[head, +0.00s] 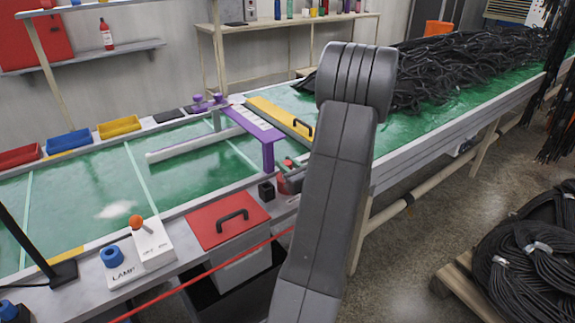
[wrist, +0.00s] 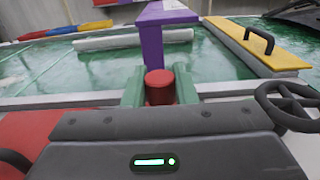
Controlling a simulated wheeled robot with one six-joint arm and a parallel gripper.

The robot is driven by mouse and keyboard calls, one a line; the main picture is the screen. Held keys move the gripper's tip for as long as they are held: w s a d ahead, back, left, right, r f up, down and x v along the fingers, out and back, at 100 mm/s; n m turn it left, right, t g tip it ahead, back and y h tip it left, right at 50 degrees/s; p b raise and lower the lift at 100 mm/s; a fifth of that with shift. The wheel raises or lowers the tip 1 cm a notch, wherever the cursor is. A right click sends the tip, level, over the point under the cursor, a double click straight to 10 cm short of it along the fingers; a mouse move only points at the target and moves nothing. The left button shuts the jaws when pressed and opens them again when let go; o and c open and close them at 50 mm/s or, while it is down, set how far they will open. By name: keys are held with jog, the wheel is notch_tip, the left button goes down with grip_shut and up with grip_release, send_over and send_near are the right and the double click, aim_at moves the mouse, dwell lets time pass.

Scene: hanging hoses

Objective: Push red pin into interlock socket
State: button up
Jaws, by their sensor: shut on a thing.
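The red pin (wrist: 158,86) is a short red cylinder seen top-on in the wrist view. My gripper (wrist: 159,88) has its two green fingers on either side of the pin and is shut on it. In the head view the gripper (head: 291,164) is at the bench's front edge, partly hidden behind my arm, with a small bit of red at its tips. The pin's lower end is hidden by the gripper body. No interlock socket can be made out for certain. A small black block (head: 266,190) stands on the edge just left of the gripper.
A purple frame (head: 254,125) stands just beyond the gripper. A yellow panel with a black handle (head: 275,114) lies to its right. A red lid with a handle (head: 228,220) is at front left. A black handwheel (wrist: 290,105) is close on the right in the wrist view.

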jog(key=shift+f+b, duration=0.9)
jog(key=shift+f, duration=0.15)
jog(key=o, duration=1)
jog(key=shift+o, duration=0.2)
jog(key=shift+s, duration=0.1)
jog(key=v, duration=1.3)
jog(key=shift+s+d, duration=0.25)
jog(key=x, duration=1.4)
jog(key=shift+r+p, duration=0.35)
jog(key=shift+s, duration=0.1)
